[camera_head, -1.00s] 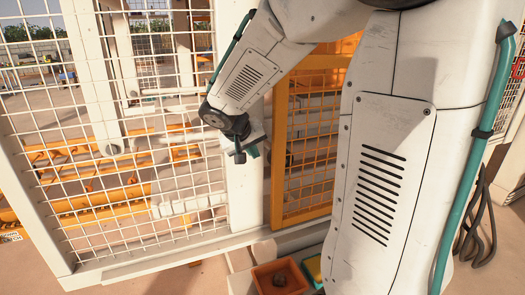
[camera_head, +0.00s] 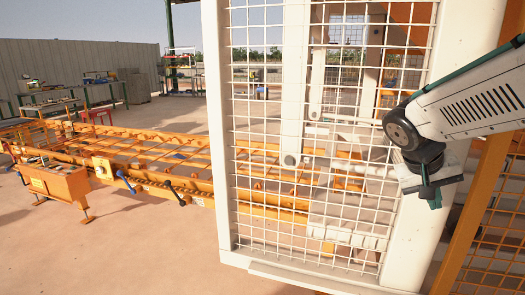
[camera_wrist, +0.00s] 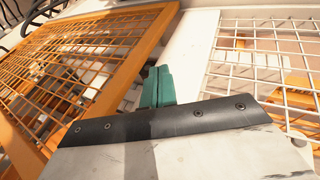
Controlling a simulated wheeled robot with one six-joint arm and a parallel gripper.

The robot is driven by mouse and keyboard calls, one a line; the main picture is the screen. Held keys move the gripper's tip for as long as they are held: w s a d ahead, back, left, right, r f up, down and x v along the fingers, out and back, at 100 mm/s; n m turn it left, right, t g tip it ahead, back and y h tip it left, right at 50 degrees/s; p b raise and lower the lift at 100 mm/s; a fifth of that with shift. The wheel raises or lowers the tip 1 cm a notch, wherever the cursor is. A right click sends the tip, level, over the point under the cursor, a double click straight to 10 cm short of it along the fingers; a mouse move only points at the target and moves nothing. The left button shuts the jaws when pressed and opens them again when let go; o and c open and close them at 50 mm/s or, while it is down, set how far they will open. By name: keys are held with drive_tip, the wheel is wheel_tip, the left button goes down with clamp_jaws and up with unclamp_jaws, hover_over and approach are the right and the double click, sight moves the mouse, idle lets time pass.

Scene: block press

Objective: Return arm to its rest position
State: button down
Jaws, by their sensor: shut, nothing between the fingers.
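My gripper (camera_head: 430,190) is at the right of the head view, at the end of my white arm, in front of a white post of the press cage. Its green fingers also show in the wrist view (camera_wrist: 158,86), close together with nothing between them. In the wrist view the fingers point toward the white post, between an orange mesh panel and a white mesh panel. I cannot tell whether the fingers touch the post.
The white mesh panel (camera_head: 265,150) stands left of my gripper, and the orange mesh frame (camera_head: 470,235) to its right. An orange conveyor (camera_head: 150,160) with a control box (camera_head: 58,185) runs along the left. The floor (camera_head: 150,240) in front of it is clear.

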drive_tip(key=s+a+f+n+y, duration=0.1)
drive_tip(key=s+a+n+y, duration=0.1)
drive_tip(key=s+a, duration=0.4)
drive_tip(key=s+a+f+n+y, duration=0.1)
drive_tip(key=s+a+y, duration=0.3)
drive_tip(key=s, duration=1)
drive_tip(key=shift+a+f+n, duration=0.2)
drive_tip(key=shift+a+n, duration=0.2)
drive_tip(key=shift+a, duration=0.85)
